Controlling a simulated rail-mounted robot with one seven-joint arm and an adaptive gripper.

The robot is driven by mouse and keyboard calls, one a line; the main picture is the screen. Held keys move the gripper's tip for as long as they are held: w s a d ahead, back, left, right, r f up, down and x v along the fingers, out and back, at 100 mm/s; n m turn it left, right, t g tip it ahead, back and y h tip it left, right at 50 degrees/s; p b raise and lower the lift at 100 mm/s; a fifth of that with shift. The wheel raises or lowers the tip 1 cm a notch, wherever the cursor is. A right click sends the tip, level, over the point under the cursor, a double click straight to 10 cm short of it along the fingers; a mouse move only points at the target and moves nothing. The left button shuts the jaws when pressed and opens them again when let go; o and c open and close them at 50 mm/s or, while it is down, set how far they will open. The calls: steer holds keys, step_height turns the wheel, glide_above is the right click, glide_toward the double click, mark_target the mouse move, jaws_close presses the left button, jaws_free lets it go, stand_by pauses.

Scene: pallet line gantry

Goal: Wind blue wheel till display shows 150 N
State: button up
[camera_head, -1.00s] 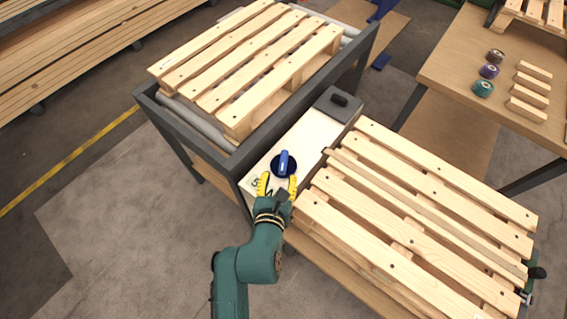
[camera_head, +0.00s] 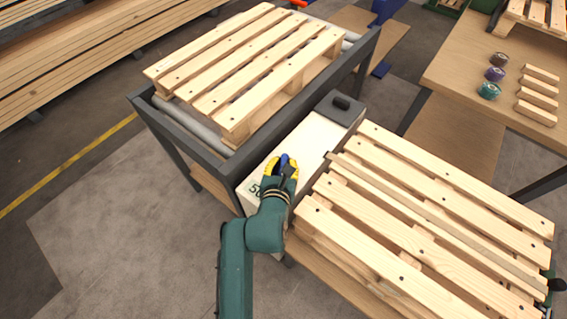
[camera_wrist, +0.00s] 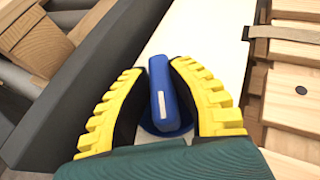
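The blue wheel (camera_head: 284,160) sits on the white top of a box between the two pallet stands. Its raised bar handle also shows in the wrist view (camera_wrist: 165,95), above a round blue base. My gripper (camera_head: 281,165) is over the wheel, with its yellow fingers on either side of the handle. In the wrist view the fingertips (camera_wrist: 160,68) lie close against the handle and appear shut on it. The display (camera_head: 256,190) is on the box beside the wheel, at its near left.
A pallet (camera_head: 245,65) lies on the dark-framed roller stand at the left. Another pallet (camera_head: 420,225) lies close at the right. A dark block (camera_head: 340,106) stands at the box's far end. A table (camera_head: 455,75) with spools and wood blocks is at the upper right.

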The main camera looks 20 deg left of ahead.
steer(key=shift+s, duration=0.1)
jaws_close()
steer(key=shift+m+h+p, duration=0.8)
steer(key=shift+h+p, duration=0.3)
steer(key=shift+p, duration=0.1)
steer(key=shift+f+m+h+p, duration=0.2)
steer(key=shift+m+h+p, duration=0.25)
steer(key=shift+m+h, duration=1.75)
steer(key=o, duration=0.9)
jaws_free()
steer(key=shift+r, duration=0.1)
steer(key=shift+r, duration=0.1)
steer(key=v, duration=1.2)
